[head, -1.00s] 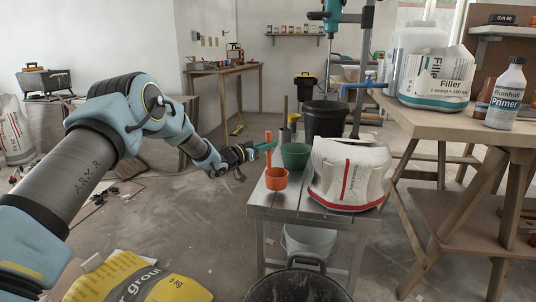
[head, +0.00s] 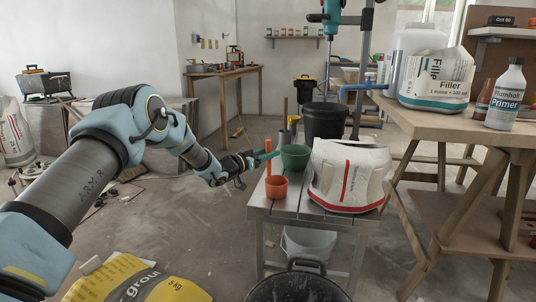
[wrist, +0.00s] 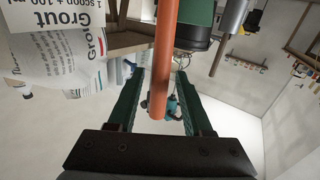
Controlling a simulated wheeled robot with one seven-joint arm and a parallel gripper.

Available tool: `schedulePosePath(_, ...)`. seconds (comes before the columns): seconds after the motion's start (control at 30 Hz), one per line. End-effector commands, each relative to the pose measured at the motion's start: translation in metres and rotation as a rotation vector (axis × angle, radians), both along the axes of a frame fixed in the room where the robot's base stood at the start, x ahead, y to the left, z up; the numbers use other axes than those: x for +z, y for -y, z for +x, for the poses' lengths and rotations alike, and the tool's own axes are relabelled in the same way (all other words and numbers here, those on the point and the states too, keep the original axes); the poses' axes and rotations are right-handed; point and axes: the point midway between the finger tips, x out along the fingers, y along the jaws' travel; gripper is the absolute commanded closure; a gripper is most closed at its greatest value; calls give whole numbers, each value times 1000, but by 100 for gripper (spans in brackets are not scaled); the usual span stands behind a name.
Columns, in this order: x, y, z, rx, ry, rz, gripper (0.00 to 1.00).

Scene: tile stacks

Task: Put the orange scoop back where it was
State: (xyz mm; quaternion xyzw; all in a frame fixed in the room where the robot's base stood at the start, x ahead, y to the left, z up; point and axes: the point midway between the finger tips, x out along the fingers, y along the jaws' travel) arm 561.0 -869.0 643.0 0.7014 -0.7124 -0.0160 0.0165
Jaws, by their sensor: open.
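The orange scoop (head: 276,187) is upright on the near left part of the grey metal table (head: 310,214), its long handle pointing up. My gripper (head: 266,157) is at the handle, above the cup. In the wrist view the orange handle (wrist: 163,60) appears between the two dark green fingers of my gripper (wrist: 160,75), with a gap on each side. The gripper is open. The cup is out of the wrist view.
A green container (head: 295,157) stands close behind the scoop. A white bag (head: 349,176) fills the right of the table. A black bucket (head: 325,121) is behind. The table's left edge is close to the scoop.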

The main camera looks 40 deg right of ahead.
Motion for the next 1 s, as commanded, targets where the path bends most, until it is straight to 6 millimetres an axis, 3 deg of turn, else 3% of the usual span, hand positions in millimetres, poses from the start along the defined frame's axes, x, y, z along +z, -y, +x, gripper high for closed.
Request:
schedulePosePath(0.13,5,-1,0,0,0,0,50)
schedulePosePath(0.27,4,-17,2,2,-1,1,50)
schedulePosePath(0.7,4,-103,2,2,-1,1,50)
schedulePosePath(1.0,3,-120,2,0,0,0,50)
